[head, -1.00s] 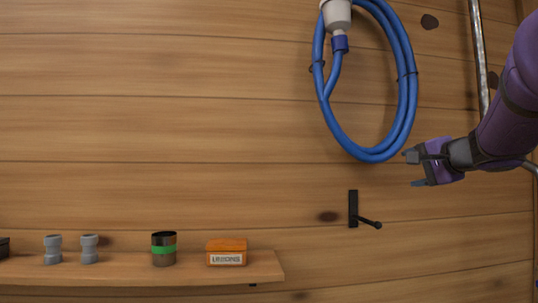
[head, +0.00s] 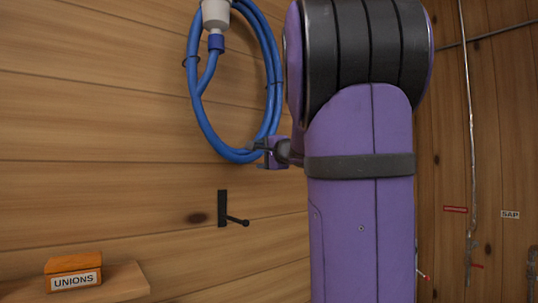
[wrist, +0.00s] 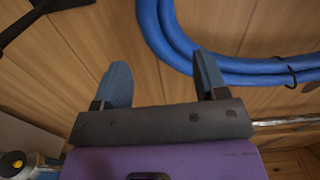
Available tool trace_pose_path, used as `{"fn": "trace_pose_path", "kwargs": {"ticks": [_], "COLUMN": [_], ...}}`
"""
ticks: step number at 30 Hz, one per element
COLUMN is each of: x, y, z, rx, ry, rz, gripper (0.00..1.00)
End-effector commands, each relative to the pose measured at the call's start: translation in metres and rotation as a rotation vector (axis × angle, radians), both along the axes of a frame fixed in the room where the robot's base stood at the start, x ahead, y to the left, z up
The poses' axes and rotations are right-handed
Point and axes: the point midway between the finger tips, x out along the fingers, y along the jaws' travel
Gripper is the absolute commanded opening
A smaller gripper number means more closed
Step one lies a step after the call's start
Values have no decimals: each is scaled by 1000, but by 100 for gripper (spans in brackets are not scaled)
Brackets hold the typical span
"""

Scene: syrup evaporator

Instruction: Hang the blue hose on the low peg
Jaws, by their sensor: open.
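The blue hose (head: 198,110) hangs in a coil on the wooden wall in the head view, its white and blue connector at the top. What holds it up is out of frame. The low peg (head: 238,221), black with a backing plate, sticks out of the wall below the coil and is empty. My gripper (head: 258,155) is open at the coil's lower right. In the wrist view my open fingers (wrist: 160,80) point toward the hose (wrist: 215,60), which passes just beyond the right fingertip. Nothing is held, and I cannot tell whether they touch.
A shelf (head: 125,284) at lower left carries an orange box (head: 74,272) labelled UNIONS. My purple arm covers the middle right of the head view. Thin pipes (head: 468,120) run along the right wall. The wall around the peg is clear.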

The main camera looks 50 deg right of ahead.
Motion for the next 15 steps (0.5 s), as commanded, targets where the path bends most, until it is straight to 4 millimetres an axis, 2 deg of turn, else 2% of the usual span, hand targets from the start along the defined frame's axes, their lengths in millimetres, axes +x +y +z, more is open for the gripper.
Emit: {"fn": "trace_pose_path", "kwargs": {"ticks": [15], "x": [65], "y": [-15], "z": [-1], "rx": [3], "ry": [-1], "rz": [3], "gripper": [66]}}
